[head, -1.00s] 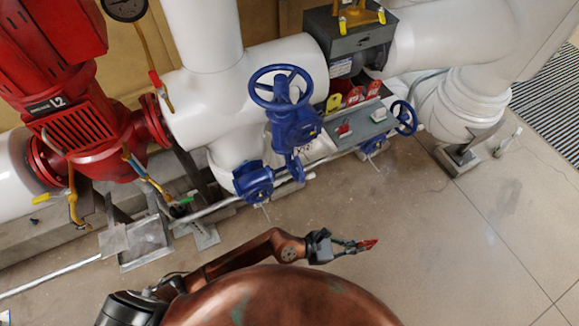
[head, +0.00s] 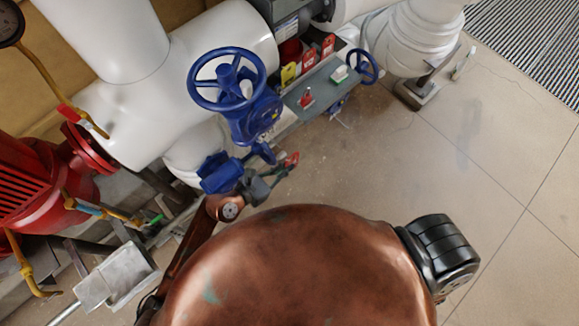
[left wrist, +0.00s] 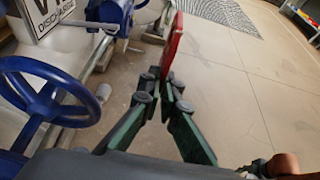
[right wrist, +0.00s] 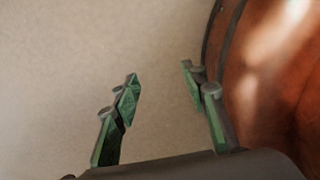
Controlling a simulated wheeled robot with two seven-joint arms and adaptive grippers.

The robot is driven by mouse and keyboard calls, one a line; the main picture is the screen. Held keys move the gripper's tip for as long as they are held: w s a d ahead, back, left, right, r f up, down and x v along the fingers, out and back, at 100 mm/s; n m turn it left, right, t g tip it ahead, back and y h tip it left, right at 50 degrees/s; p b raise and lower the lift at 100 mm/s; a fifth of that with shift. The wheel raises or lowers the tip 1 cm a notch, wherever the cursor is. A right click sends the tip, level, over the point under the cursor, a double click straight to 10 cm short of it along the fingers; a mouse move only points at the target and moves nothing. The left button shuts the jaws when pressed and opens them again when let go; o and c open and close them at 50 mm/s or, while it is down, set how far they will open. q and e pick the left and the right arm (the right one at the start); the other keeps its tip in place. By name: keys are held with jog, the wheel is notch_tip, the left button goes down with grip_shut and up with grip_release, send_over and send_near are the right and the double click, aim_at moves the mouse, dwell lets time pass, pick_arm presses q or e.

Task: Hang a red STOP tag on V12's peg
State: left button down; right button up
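My left gripper (head: 277,172) is shut on a red tag (head: 291,159), held out beyond its fingertips. The left wrist view shows the tag (left wrist: 173,48) nearly edge-on between the fingers. In the head view this gripper is beside the lower blue valve body, below the large blue handwheel (head: 227,80). A white sign (left wrist: 48,12) ending in "DISCHARGE" is cut off at the top left of the left wrist view; its number is not fully readable. I cannot pick out V12's peg. My right gripper (right wrist: 160,74) is open and empty in the right wrist view.
A grey tray (head: 318,84) carries a yellow tag (head: 288,73), red tags (head: 309,62), a red padlock (head: 306,98) and a white-green item (head: 340,74). A smaller blue handwheel (head: 363,66) is at its right. White pipes stand behind.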

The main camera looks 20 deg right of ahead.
pick_arm(q)
jog(key=w, duration=0.1)
jog(key=w+a+b, duration=0.1)
jog(key=w, duration=0.1)
jog(key=shift+w+a, duration=0.2)
jog(key=shift+a, duration=0.05)
pick_arm(e)
jog(key=shift+w+f, duration=0.6)
jog(key=shift+f, duration=0.35)
jog(key=shift+w+a, duration=0.1)
jog(key=shift+w, duration=0.35)
pick_arm(q)
jog(key=shift+w+f, duration=0.1)
pick_arm(e)
jog(key=shift+d, duration=0.25)
pick_arm(q)
jog(key=shift+w+a, duration=0.15)
jog(key=shift+w, duration=0.05)
pick_arm(e)
jog(key=shift+s, duration=0.1)
